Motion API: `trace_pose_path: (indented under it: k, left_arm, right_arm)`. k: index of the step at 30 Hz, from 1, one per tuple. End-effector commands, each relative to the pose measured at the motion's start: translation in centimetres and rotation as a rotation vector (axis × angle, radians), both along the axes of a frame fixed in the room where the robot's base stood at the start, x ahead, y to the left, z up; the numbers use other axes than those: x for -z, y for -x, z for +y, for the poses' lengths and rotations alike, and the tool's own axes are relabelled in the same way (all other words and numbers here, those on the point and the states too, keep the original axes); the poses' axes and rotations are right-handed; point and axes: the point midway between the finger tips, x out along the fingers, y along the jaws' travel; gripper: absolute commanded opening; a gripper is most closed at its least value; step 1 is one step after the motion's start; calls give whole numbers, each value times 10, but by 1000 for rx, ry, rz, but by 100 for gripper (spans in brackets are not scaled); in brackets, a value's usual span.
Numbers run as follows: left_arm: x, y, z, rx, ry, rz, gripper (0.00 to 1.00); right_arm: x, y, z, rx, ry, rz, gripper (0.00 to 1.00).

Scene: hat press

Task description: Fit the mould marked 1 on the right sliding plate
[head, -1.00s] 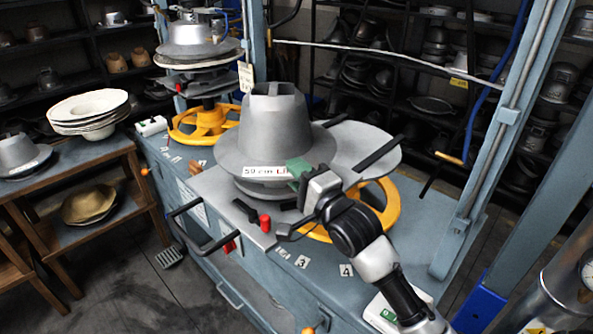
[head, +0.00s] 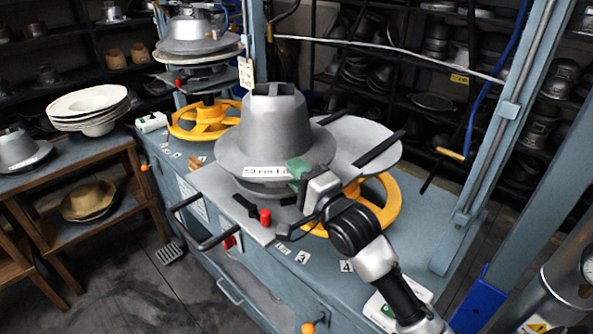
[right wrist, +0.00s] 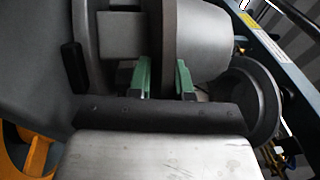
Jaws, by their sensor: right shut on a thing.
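The grey hat-shaped mould (head: 272,125) stands upright above the silver sliding plate (head: 217,195) on the press bench. Its front label (head: 265,172) reads about "59 cm L1"; I cannot clearly read a mark 1 elsewhere. My right gripper (head: 300,174), with green fingertips, is shut on the mould's brim at its front right. The right wrist view shows the green fingers (right wrist: 164,80) on either side of the grey brim (right wrist: 158,45). Whether the mould's underside touches the plate is hidden. My left gripper is not in view.
A round plate with black bars (head: 350,140) lies behind right, above a yellow handwheel (head: 382,205). A red knob (head: 265,217) and black handles (head: 206,238) are at the plate's front. A blue press column (head: 500,130) stands right. Another press stack (head: 195,45) is at the back left.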

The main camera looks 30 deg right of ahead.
Motion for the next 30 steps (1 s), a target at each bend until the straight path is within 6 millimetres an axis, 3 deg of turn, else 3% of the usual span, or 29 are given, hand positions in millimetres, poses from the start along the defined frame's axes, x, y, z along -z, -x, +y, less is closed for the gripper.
trace_pose_path:
  k: [5,6,11,22,30]
  left_arm:
    - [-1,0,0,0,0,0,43]
    - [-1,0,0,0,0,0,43]
    - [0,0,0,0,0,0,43]
    - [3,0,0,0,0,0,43]
    - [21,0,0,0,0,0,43]
  right_arm:
    - [-6,1,0,1,1,-16,0]
    - [-6,1,0,1,1,-16,24]
    - [-4,1,0,0,0,-12,49]
    - [5,6,-1,0,0,6,49]
    - [14,54,-11,-1,1,1,49]
